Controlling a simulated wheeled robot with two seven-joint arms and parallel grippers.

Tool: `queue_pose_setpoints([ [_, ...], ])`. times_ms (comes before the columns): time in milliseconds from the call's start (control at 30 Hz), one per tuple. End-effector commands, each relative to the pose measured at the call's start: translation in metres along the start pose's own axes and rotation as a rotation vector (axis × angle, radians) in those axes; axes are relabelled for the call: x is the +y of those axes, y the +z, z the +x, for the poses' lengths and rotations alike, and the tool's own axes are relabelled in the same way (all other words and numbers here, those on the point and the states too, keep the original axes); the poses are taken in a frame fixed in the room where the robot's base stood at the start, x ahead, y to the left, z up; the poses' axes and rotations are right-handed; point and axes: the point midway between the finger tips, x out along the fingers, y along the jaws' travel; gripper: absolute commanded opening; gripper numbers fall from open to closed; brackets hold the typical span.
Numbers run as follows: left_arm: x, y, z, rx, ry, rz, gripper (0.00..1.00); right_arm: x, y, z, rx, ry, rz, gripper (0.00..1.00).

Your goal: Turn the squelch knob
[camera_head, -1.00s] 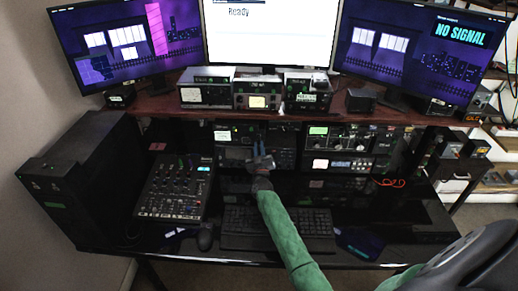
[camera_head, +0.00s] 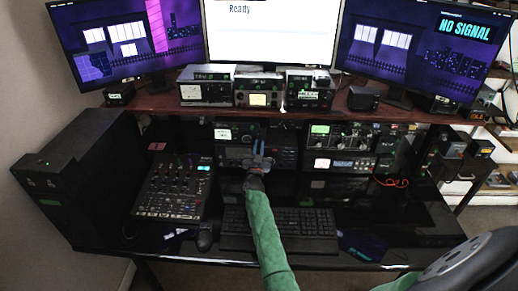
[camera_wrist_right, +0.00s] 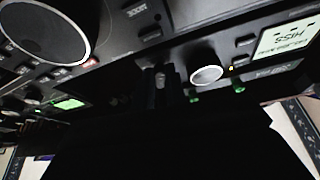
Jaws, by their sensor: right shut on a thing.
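My right gripper (camera_head: 258,151) is at the front of the radio stack in the middle of the desk, under the wooden shelf. In the right wrist view, its dark fingers (camera_wrist_right: 162,84) are shut on a small knob (camera_wrist_right: 160,78) on a black panel, mostly hidden between them. I cannot read a squelch label. A round silver-rimmed knob (camera_wrist_right: 206,75) sits just right of the fingers, clear of them. A large dial (camera_wrist_right: 45,35) is at the upper left. My left gripper is not in view.
A lit display (camera_wrist_right: 285,40) is at the right of the panel. On the desk, a keyboard (camera_head: 278,230) lies under my right forearm, with a mixer (camera_head: 175,187) to its left. More radios (camera_head: 340,150) stand to the right. The shelf edge (camera_head: 350,113) overhangs the radios.

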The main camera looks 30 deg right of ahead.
Motion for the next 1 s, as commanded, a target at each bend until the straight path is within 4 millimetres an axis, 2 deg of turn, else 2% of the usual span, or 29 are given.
queue_pose_setpoints([
  [167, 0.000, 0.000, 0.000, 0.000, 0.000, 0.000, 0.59, 0.000, 0.000, 0.000, -0.001, -0.001, -0.001, 0.00],
  [200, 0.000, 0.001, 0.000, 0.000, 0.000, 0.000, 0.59, 0.000, 0.000, 0.000, -0.001, -0.001, -0.001, 0.17],
  [300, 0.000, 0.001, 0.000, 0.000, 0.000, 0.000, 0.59, 0.000, 0.000, 0.000, -0.001, -0.001, -0.002, 0.35],
  [667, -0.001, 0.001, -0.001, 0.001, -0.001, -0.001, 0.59, 0.000, 0.000, -0.005, -0.001, -0.001, -0.002, 0.35],
  [767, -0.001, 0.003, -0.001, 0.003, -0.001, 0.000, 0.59, 0.000, 0.000, -0.015, -0.002, -0.001, -0.002, 0.35],
  [1000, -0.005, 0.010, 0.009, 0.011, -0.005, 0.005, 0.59, -0.001, 0.001, -0.053, -0.003, -0.001, -0.002, 0.35],
])
